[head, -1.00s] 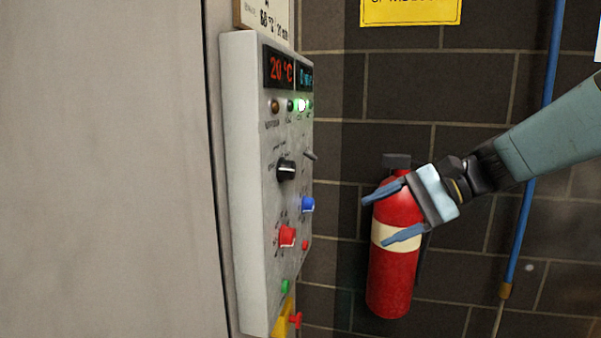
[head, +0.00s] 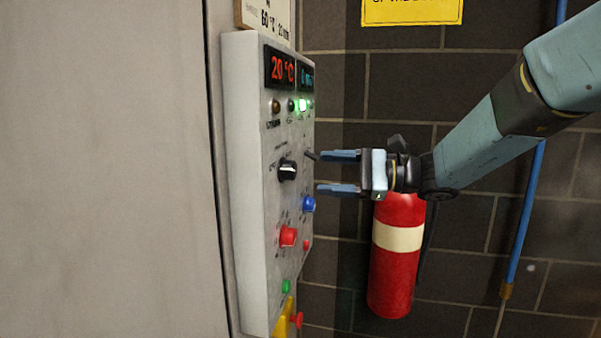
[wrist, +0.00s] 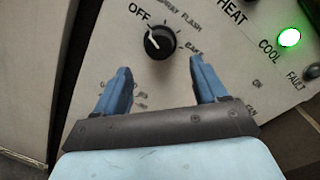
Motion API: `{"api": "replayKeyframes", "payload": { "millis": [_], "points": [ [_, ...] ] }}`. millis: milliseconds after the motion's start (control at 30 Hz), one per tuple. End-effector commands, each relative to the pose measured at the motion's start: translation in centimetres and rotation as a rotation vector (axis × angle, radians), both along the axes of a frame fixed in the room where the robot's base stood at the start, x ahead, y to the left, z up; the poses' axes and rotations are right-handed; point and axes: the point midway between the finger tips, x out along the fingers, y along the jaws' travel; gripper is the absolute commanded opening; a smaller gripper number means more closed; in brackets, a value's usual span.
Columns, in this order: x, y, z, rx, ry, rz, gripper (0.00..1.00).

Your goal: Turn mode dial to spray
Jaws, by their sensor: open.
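The mode dial is a black knob (head: 288,170) on the grey control panel (head: 248,200). In the wrist view the knob (wrist: 160,42) has a white pointer line turned toward OFF, with the labels SPRAY, FLASH and BAKE around it. My gripper (head: 322,172) is open and empty, its blue fingers facing the panel from the right. In the wrist view the fingers of my gripper (wrist: 158,78) are spread either side of a space below the knob; they are apart from it.
The panel also carries a small grey toggle (head: 311,156), a blue knob (head: 308,204), a red knob (head: 288,236), a green button (head: 286,286) and a yellow-and-red switch (head: 284,320). A lit green COOL lamp (wrist: 289,37) shows. A fire extinguisher (head: 390,280) hangs on the brick wall behind my gripper.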

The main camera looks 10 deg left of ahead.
Motion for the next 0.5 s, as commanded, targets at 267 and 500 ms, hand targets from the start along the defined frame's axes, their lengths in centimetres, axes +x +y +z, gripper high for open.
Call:
{"api": "replayKeyframes", "payload": {
  "millis": [267, 500],
  "points": [
    [-0.2, 4.7, 0.0, -0.001, 0.001, 0.004, 0.72],
    [-0.2, 6.8, 0.0, -0.001, 0.000, 0.001, 0.72]
  ]
}}
